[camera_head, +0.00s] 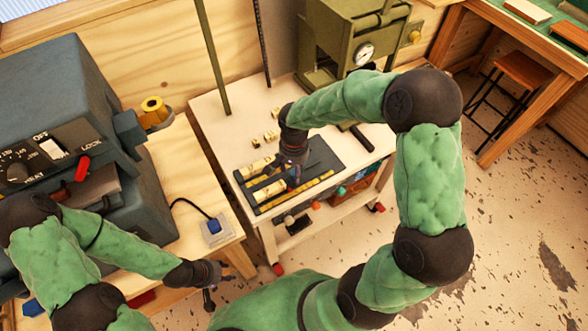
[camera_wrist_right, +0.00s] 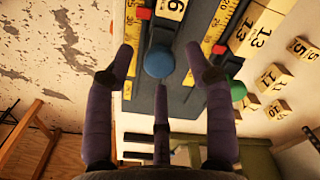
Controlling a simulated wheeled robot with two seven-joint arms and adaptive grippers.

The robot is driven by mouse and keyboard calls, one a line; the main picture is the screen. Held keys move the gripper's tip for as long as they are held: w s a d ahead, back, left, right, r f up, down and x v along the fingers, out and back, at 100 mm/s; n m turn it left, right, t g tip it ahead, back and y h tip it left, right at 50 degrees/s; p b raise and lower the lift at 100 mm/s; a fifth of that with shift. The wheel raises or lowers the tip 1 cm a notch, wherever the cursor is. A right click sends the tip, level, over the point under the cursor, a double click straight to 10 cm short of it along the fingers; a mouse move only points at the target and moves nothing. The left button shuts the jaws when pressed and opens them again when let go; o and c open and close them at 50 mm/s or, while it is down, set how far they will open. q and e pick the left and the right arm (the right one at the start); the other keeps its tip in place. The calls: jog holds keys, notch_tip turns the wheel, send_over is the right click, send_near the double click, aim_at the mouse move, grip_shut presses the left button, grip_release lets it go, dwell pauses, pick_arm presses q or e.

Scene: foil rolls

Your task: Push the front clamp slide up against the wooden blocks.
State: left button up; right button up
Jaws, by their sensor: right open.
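The dark clamp fixture (camera_head: 322,160) lies on the small table and holds rows of numbered wooden blocks (camera_head: 268,191). My left gripper (camera_head: 215,287) appears open and empty, low at the left.
The rear slide has a green knob (camera_wrist_right: 238,90). Yellow rulers (camera_wrist_right: 211,42) run along the fixture. Loose numbered blocks (camera_wrist_right: 277,78) lie behind it. A grey machine (camera_head: 70,100) stands at the left and an olive press (camera_head: 340,45) at the back.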

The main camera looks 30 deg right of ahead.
aim_at(294, 172)
notch_tip(294, 172, up, 11)
dwell(0.4)
jog(key=shift+s, duration=0.1)
dwell(0.4)
